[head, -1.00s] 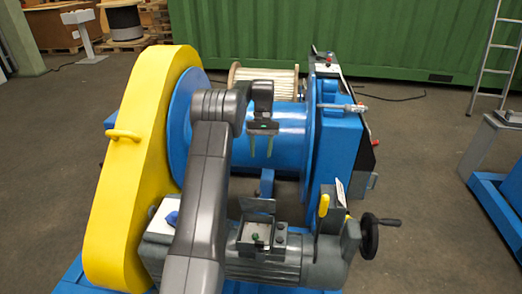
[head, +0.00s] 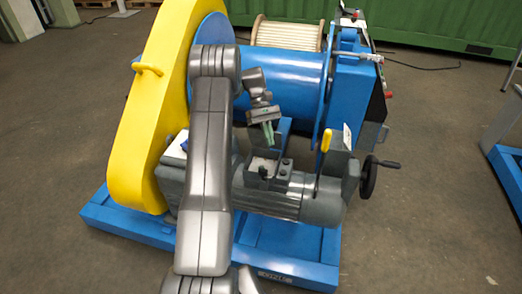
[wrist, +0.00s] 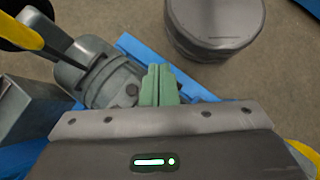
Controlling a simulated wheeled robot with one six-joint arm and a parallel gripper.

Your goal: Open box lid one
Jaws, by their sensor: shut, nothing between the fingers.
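A small grey box (head: 267,174) sits on top of the grey motor (head: 275,203) in the head view. A grey plate that looks like its lid (head: 284,138) stands raised at the box's back edge, so the box looks open, with dark parts inside. My gripper (head: 269,140) is just above and behind the box, its green fingers together and pointing down, empty. In the head view the fingers overlap the plate's left side; I cannot tell whether they touch.
A yellow guard (head: 140,110) stands left of the blue drum (head: 285,80). A yellow-handled lever (head: 326,141) and a black handwheel (head: 368,177) are right of the box. The blue base frame (head: 255,250) lies below. Open floor is at right.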

